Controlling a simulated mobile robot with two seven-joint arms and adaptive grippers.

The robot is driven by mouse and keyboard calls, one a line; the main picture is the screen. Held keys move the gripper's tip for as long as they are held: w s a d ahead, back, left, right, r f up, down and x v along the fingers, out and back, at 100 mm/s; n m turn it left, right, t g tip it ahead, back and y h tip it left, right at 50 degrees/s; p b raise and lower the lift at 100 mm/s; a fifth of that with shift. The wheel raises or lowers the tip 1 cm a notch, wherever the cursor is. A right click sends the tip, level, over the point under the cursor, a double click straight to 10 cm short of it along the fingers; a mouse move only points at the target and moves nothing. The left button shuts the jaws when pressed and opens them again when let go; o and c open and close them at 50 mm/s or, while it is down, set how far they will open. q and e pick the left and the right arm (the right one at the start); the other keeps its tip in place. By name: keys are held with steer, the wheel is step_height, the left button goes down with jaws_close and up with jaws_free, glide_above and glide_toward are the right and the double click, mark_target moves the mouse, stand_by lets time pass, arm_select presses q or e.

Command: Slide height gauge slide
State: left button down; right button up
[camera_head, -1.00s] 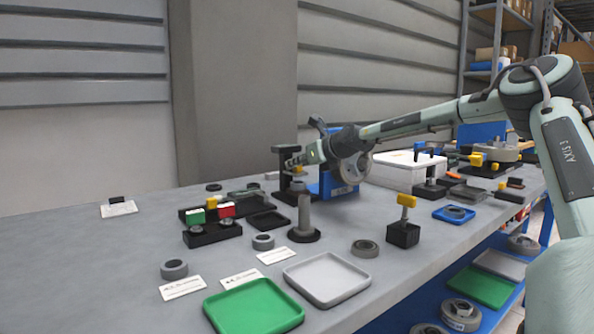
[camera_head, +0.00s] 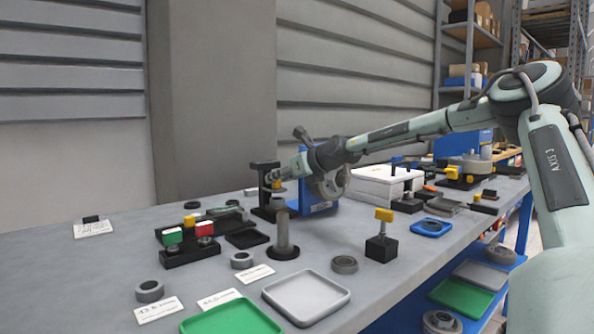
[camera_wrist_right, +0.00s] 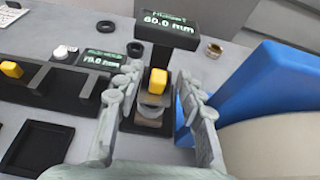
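The height gauge (camera_head: 264,166) is a black upright stand with a wide top, near the back of the bench. In the right wrist view its top display (camera_wrist_right: 168,24) reads 60.0 mm. Its yellow slide block (camera_wrist_right: 158,81) sits below that, over a round grey metal piece (camera_wrist_right: 151,110). My right gripper (camera_wrist_right: 157,92) is open, with one finger on each side of the yellow block and gaps showing beside it. In the head view the right gripper (camera_head: 283,176) reaches the gauge from the right and partly hides it. My left gripper is not in view.
A blue block (camera_wrist_right: 262,85) stands close on the right of the gripper. A black fixture (camera_wrist_right: 45,85) with a yellow block is to the left. A grey post on a round base (camera_head: 283,238) stands in front. A green tray (camera_head: 232,318) and grey tray (camera_head: 306,298) lie nearer.

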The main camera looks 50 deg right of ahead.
steer(key=v, duration=0.9)
steer(key=shift+s, duration=0.2)
steer(key=shift+r, duration=0.1)
